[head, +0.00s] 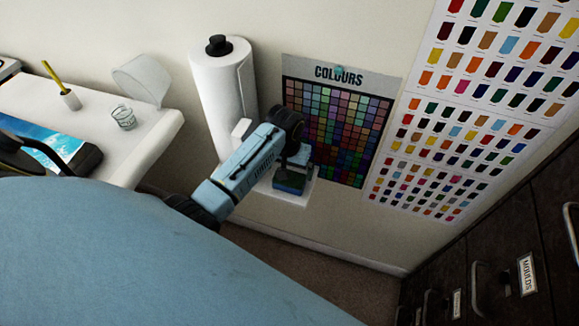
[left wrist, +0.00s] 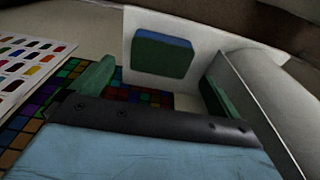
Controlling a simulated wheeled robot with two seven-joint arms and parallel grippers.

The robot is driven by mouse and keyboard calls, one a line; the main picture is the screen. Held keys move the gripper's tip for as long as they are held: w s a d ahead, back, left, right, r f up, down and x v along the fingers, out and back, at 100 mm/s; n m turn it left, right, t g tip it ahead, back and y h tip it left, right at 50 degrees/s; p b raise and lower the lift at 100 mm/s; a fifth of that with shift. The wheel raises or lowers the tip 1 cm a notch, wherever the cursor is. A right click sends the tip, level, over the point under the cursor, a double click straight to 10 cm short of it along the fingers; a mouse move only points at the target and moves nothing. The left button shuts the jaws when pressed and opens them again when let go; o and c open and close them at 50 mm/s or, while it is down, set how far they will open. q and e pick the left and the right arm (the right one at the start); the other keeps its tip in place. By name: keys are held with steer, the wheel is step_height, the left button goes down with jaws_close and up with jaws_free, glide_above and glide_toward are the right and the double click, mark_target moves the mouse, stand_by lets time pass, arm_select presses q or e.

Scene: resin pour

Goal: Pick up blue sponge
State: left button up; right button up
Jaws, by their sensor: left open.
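The blue sponge (head: 288,179), with a blue layer and a dark green layer, rests on a small white wall shelf (head: 303,197) below the paper roll. It also shows in the left wrist view (left wrist: 163,54), against the white shelf. My left gripper (head: 293,158) is just above and in front of the sponge in the head view. In the left wrist view its two green fingers (left wrist: 155,85) are spread apart and empty, with the sponge beyond the gap between them. I cannot tell the exact distance. My right gripper is in neither view.
A paper towel roll (head: 220,95) stands close to the left of my left gripper. A colour chart (head: 340,75) hangs on the wall behind. A white worktop (head: 150,135) with a small glass (head: 124,118) is at left. Dark drawers (head: 500,270) stand at right.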

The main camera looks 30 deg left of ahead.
arm_select(q)
step_height(320, 180, down, 2)
steer(key=shift+w+f, duration=0.15)
steer(key=shift+f, duration=0.05)
steer(key=f, duration=0.1)
steer(key=f+b, duration=0.1)
steer(key=f, duration=0.1)
steer(key=w+f+b, duration=0.1)
steer(key=shift+a+f, duration=0.25)
steer(key=shift+f, duration=0.15)
steer(key=shift+s, duration=0.1)
steer(key=c, duration=0.8)
step_height(320, 180, up, 10)
steer(key=p, duration=0.2)
steer(key=shift+p, duration=0.3)
